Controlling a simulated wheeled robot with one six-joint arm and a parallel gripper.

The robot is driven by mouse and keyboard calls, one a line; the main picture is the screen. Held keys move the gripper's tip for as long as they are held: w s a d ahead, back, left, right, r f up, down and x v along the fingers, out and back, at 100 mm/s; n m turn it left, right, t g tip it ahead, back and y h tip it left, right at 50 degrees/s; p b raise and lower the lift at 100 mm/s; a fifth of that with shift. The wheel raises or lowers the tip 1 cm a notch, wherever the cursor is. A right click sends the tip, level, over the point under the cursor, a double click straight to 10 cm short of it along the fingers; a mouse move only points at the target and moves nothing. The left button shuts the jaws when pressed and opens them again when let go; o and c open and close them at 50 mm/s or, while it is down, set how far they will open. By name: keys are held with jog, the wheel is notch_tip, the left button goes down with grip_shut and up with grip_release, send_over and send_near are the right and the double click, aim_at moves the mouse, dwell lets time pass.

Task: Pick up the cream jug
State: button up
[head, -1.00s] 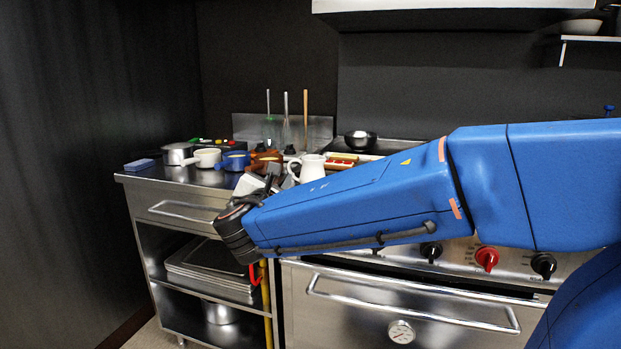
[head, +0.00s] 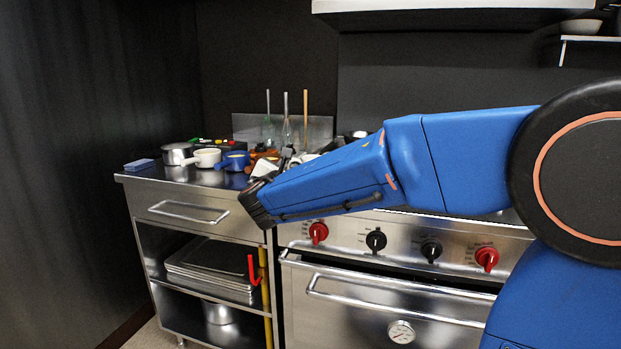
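The cream jug (head: 304,158) is a white jug on the counter, right of the orange-brown items. Only a small pale part of it shows above my arm; its body and handle are hidden. My gripper (head: 274,163) is at the counter's front, just left of the jug in the picture. Its pale finger parts show beyond the dark wrist. The tips are small and partly covered, so I cannot tell whether they touch the jug or how far apart they are.
A dark pan (head: 356,135) is on the right. A blue block (head: 139,164) lies at the counter's left end.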

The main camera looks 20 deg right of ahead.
jog(key=x, duration=0.5)
grip_shut()
notch_tip(320, 180, up, 10)
dwell(1.3)
